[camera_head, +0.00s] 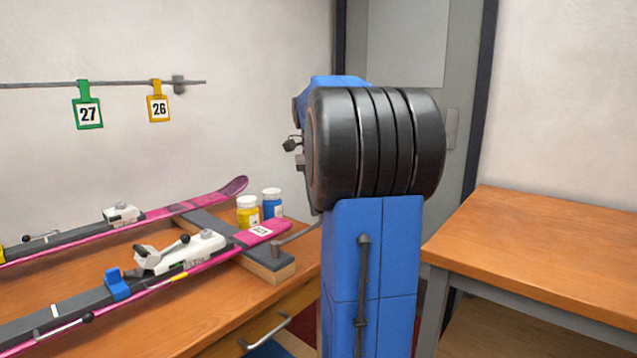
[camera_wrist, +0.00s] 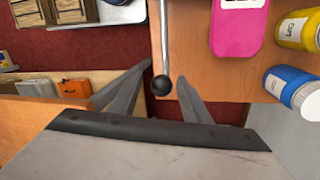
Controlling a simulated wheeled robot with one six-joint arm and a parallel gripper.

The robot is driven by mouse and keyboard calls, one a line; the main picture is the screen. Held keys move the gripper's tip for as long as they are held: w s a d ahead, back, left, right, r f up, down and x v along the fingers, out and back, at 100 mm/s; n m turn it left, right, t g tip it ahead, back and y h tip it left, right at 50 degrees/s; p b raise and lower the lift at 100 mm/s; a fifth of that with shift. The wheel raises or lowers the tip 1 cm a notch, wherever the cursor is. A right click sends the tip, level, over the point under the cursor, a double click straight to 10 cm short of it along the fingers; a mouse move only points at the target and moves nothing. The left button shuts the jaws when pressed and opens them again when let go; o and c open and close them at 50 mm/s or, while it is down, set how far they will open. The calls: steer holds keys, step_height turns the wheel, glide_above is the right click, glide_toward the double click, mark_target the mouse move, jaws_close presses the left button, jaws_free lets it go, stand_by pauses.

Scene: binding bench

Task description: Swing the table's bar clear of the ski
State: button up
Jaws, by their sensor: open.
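The table's bar (camera_head: 297,236) is a thin grey rod, seen in the head view from a pivot on a grey-topped wooden block to where my arm hides it. The bar also shows in the wrist view (camera_wrist: 165,40), ending in a black ball knob (camera_wrist: 165,88). My gripper (camera_wrist: 162,82) is open; the knob appears between its fingers, and contact cannot be told. The near ski's pink end (camera_head: 264,231) lies by the pivot. In the wrist view the ski end (camera_wrist: 238,28) is right of the bar, with a gap between them.
A yellow jar (camera_head: 248,212) and a blue jar (camera_head: 272,204) stand behind the ski end. A second pink ski (camera_head: 190,206) lies farther back. Tags 27 (camera_head: 88,114) and 26 (camera_head: 159,107) hang on a wall rail. Another wooden table (camera_head: 560,240) stands at right.

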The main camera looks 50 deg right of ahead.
steer(key=w+r, duration=0.3)
steer(key=r, duration=1.3)
steer(key=shift+d+r, duration=0.15)
steer(key=shift+d, duration=0.15)
steer(key=shift+w, duration=0.1)
steer(key=s+a+f+n+t+h, duration=0.1)
steer(key=s+a+f+n+t, duration=0.1)
steer(key=a+f+n, duration=0.6)
steer(key=s+a+f+n+t, duration=0.1)
steer(key=s+a+f+n, duration=0.2)
steer(key=a, duration=0.9)
steer(key=s+a+f+n+t, duration=0.2)
steer(key=s+a+f+n, duration=0.2)
steer(key=f, duration=0.7)
steer(key=s+a+f+n+t, duration=0.2)
steer(key=s+a+f+n, duration=0.3)
steer(key=s+a+f, duration=0.3)
step_height(320, 180, down, 3)
steer(key=shift+a+f+y, duration=0.1)
steer(key=shift+a+y, duration=0.2)
steer(key=shift+a, duration=0.45)
